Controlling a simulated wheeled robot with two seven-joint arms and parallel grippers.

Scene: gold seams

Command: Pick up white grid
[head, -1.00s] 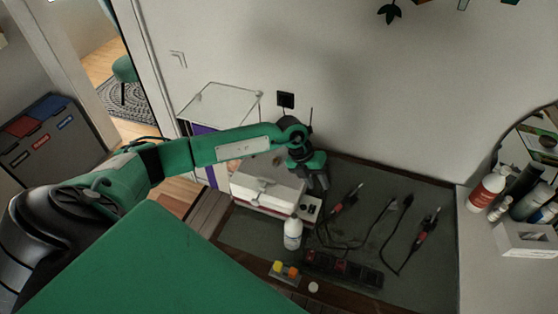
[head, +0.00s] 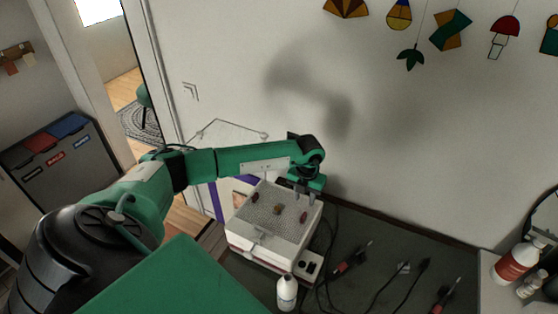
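The white grid (head: 268,223) is the pale meshed top on a white box-like machine (head: 268,249), in the lower middle of the head view. Small reddish-brown pieces (head: 303,217) lie on the grid. My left gripper (head: 302,194) points down at the back right corner of the grid, very near or touching it. Its fingers are small and dark there, so I cannot tell whether they are open or closed on the grid edge. My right gripper is not in view.
A white bottle (head: 287,294) stands in front of the machine. Black-and-red tools and cables (head: 352,258) lie on the dark worktop to its right. A white wall stands behind, with stained-glass ornaments (head: 451,30) hanging high on it.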

